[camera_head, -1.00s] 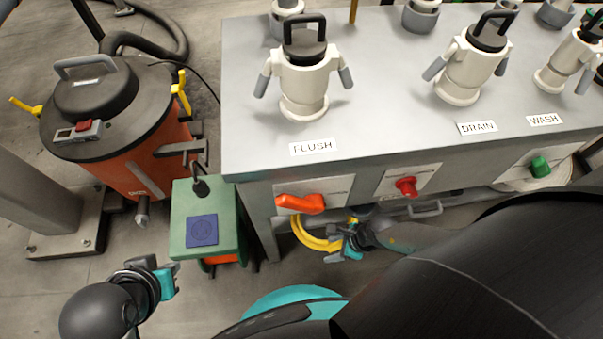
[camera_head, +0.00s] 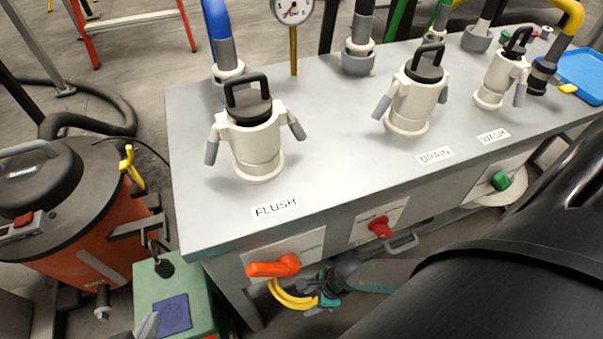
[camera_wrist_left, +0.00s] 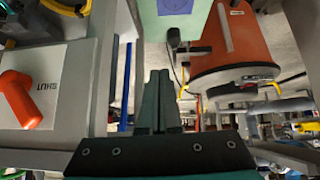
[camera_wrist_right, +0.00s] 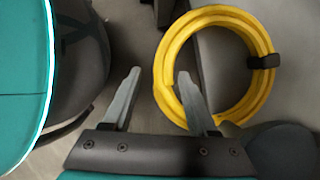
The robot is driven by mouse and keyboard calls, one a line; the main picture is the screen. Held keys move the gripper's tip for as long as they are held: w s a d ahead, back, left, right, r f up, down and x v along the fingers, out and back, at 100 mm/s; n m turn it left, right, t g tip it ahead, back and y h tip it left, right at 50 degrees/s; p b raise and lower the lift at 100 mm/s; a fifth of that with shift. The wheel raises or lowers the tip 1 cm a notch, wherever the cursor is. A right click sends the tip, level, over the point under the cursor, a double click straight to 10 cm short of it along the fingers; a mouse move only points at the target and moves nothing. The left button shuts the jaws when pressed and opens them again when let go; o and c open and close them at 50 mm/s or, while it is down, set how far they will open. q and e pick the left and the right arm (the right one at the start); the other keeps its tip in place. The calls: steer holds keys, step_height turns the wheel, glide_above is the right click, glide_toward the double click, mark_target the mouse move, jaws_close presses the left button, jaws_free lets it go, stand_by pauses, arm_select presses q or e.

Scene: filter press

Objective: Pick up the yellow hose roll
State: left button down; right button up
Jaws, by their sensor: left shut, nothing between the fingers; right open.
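The yellow hose roll (camera_wrist_right: 168,62) is a coiled ring with a black strap, large in the right wrist view. Part of it shows under the grey bench in the head view (camera_head: 284,297). My right gripper (camera_wrist_right: 159,74) is open; in its wrist view one finger lies left of the ring's left side and the other overlaps the ring's opening. I cannot tell the depth between them. In the head view my right gripper (camera_head: 327,300) is at the hose under the bench. My left gripper (camera_wrist_left: 161,78) is shut and empty; its tip shows at the head view's bottom edge (camera_head: 149,326).
The grey bench (camera_head: 330,130) carries white fittings labelled FLUSH, DRAIN and WASH. An orange handle (camera_head: 273,266) and a red knob (camera_head: 380,227) stick out of its front. A green box (camera_head: 150,290) and an orange drum (camera_head: 95,265) stand left of it.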

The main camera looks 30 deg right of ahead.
mark_target(303, 303)
steer(key=shift+w+a+f+b, duration=0.1)
steer(key=shift+w+f+b, duration=0.1)
steer(key=shift+f+b, duration=0.4)
steer(key=shift+b+x, duration=0.65)
steer(key=shift+x, duration=0.1)
steer(key=shift+w+a+f+b, duration=0.15)
steer(key=shift+w+f+b, duration=0.05)
steer(key=shift+f+b, duration=0.4)
arm_select(q)
steer(key=d+r+t+h, duration=0.3)
steer(key=d+t, duration=0.3)
steer(key=t, duration=0.2)
steer(key=shift+w+d+r+n+h+b, duration=0.2)
steer(key=shift+w+d+n+h+b, duration=0.2)
steer(key=shift+w, duration=0.05)
arm_select(e)
steer(key=shift+w+a+f, duration=0.1)
steer(key=shift+a+f, duration=0.1)
steer(key=shift+f, duration=0.35)
jaws_close()
steer(key=shift+w, duration=0.1)
